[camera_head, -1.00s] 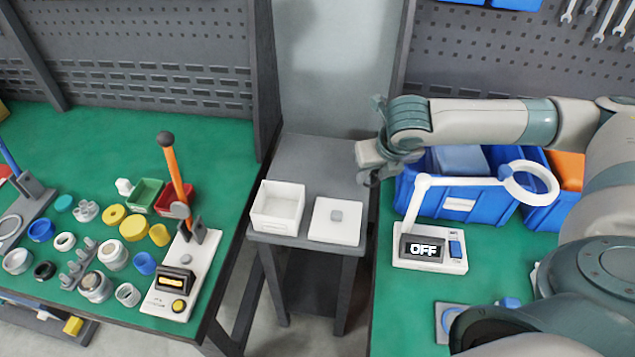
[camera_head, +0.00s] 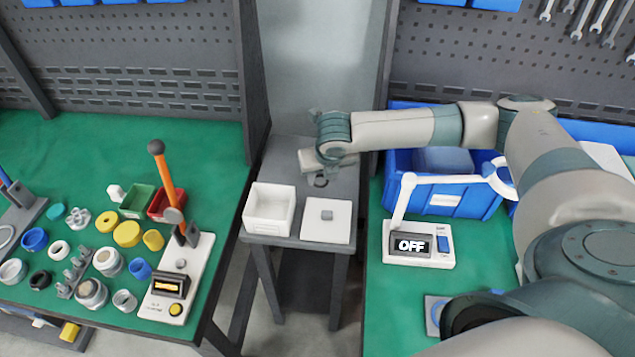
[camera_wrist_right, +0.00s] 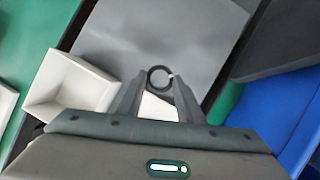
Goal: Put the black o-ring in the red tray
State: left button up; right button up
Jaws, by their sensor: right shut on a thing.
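My right gripper (camera_head: 321,178) is shut on the black o-ring (camera_wrist_right: 151,84), which shows between its fingertips (camera_wrist_right: 160,82) in the right wrist view. In the head view it hangs above the grey stand between the two benches. The red tray (camera_head: 158,213) is a small bin on the left green bench, beside a green tray and partly behind the orange-handled lever. Another dark ring (camera_head: 40,280) lies among the parts at the left bench's front. My left gripper is not in view.
A white open box (camera_head: 270,228) and a white lid (camera_head: 327,232) sit on the grey stand (camera_head: 345,190). The orange lever tester (camera_head: 168,185) stands upright at the left bench's right edge. Several rings and caps crowd that bench. A blue bin (camera_head: 450,198) is at right.

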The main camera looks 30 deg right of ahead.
jog(key=shift+w+a+f, duration=0.3)
jog(key=shift+w+f, duration=0.1)
jog(key=shift+w, duration=0.1)
notch_tip(320, 180, down, 3)
jog(key=shift+f+p, duration=0.15)
jog(key=shift+p, duration=0.5)
jog(key=shift+f, duration=0.35)
jog(key=o, duration=1.1)
jog(key=shift+f, duration=0.1)
